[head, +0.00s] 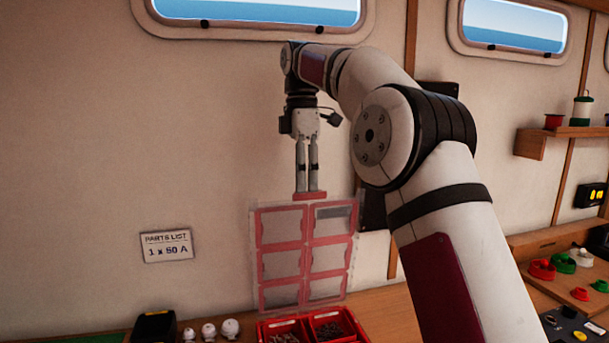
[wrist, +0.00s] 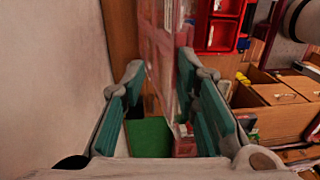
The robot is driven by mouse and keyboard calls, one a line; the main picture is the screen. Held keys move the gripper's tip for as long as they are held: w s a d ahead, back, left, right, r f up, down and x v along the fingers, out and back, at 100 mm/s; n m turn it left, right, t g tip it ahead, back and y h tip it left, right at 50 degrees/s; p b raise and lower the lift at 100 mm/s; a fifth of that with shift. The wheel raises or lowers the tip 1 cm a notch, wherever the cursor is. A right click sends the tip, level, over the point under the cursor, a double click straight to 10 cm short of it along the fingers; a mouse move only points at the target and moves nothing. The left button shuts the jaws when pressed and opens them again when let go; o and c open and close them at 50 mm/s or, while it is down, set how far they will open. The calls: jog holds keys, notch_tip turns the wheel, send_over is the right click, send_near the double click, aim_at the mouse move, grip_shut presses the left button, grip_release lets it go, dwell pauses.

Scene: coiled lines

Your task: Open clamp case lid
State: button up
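The clamp case (head: 262,326) is a red box on the bench at the bottom of the head view, its lower part cut off by the picture edge. Its lid (head: 268,255) is a clear panel with red-framed panes and stands raised, roughly upright, behind the case. A red tab (head: 309,196) sits at the lid's top edge. My gripper (head: 308,188) points down with its fingertips at this tab. In the wrist view my gripper (wrist: 162,100) has its teal-padded fingers apart, with the lid (wrist: 160,45) edge-on between and beyond them. Contact with the tab is unclear.
The cabin wall stands close behind, with a parts list sign (head: 167,246) on it. White knobs (head: 208,331) and a black device (head: 154,326) stand left of the case. A tray of coloured parts (head: 560,265) lies at the right. My arm hides some of the wall and bench.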

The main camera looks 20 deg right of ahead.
jog(key=o, duration=1.1)
jog(key=f, duration=0.1)
jog(key=w+f, duration=0.1)
jog(key=f, duration=0.1)
jog(key=shift+w+g, duration=0.2)
jog(key=shift+g, duration=0.1)
jog(key=shift+c, duration=0.5)
jog(key=shift+o, duration=0.2)
jog(key=shift+s, duration=0.15)
